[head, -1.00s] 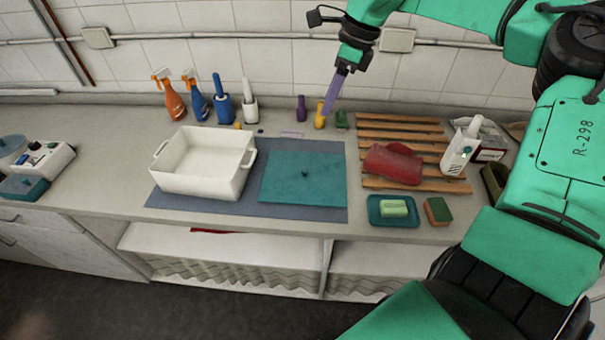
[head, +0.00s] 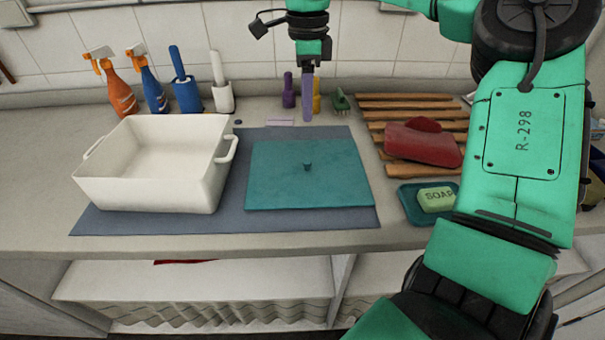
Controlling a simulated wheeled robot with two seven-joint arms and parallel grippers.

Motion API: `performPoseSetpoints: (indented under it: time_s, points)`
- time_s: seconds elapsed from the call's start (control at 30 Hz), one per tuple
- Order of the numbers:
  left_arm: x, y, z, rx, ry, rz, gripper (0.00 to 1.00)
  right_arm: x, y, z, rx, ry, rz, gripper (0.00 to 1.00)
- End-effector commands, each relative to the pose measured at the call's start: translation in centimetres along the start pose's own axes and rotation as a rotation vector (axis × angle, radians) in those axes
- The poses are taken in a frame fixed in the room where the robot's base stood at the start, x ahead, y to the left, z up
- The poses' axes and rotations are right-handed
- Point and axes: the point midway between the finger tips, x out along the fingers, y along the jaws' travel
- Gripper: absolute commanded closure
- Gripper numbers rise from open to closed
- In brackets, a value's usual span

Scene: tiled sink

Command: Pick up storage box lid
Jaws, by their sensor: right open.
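The storage box lid (head: 335,185) is a flat teal panel with a small dark knob at its middle. It lies on the blue-grey mat (head: 235,222), to the right of the white storage box (head: 150,190), which stands open and empty. My right gripper (head: 308,112) points down behind the lid, above the back of the counter, apart from the lid. Its purple fingers overlap in this view, and nothing shows between them. My left gripper is not in view.
Spray bottles (head: 118,92) and brushes (head: 222,90) stand along the wall at the back left. A wooden rack (head: 400,112) with a red cloth (head: 420,145) is right of the lid. A soap dish (head: 408,203) sits near the front edge.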

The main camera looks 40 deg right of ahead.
Motion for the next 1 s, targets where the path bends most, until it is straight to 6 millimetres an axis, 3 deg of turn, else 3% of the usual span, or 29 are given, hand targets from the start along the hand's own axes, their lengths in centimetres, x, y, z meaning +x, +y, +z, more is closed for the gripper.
performPoseSetpoints:
  time_s: [0.03, 0.13, 0.4, 0.57, 0.73, 0.83, 1.0]
  points:
    - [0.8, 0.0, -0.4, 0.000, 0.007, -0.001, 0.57, 0.9, 0.0, 0.0, 0.000, -0.001, -0.001, 0.48]
    - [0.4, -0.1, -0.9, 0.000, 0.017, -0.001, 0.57, 1.9, 0.0, 0.0, -0.001, 0.000, 0.002, 0.48]
    - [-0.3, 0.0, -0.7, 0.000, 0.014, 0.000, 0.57, 8.3, 0.1, 0.0, -0.001, -0.001, 0.004, 0.48]
    - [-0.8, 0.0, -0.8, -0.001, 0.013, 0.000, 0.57, 10.3, 0.2, 0.0, 0.000, -0.001, 0.003, 0.48]
    - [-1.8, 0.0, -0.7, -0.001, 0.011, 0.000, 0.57, 13.5, 0.4, 0.1, 0.001, 0.000, 0.003, 0.48]
    - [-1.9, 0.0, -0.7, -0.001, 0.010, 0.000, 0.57, 14.7, 0.3, 0.1, 0.000, -0.001, 0.001, 0.48]
    - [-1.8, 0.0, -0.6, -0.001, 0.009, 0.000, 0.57, 14.8, 0.3, 0.1, 0.000, -0.001, 0.000, 0.48]
